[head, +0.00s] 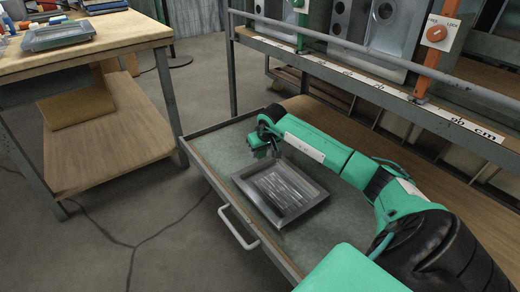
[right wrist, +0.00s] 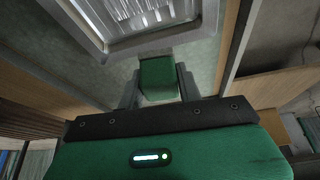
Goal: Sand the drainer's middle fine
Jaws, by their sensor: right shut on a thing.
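The drainer (head: 318,198) is a shallow grey metal tray with a raised rim, lying on the grey-green cart top. Its sunken middle shows bright streaks. It also shows at the top of the right wrist view (right wrist: 88,22). My right gripper (head: 264,150) is by the drainer's far left rim. In the right wrist view it is shut on a green block (right wrist: 158,80), whose end is close to the drainer's rim. I cannot tell whether the block touches the drainer. The block's working face is hidden. My left gripper is not in view.
A wooden bench (head: 130,28) at the left holds another grey metal tray (head: 58,35) and small tools. The cart (head: 195,143) has a white handle (head: 238,228) on its near side. Behind it stands a rack with a rail (head: 380,92), an orange post (head: 436,50) and metal panels.

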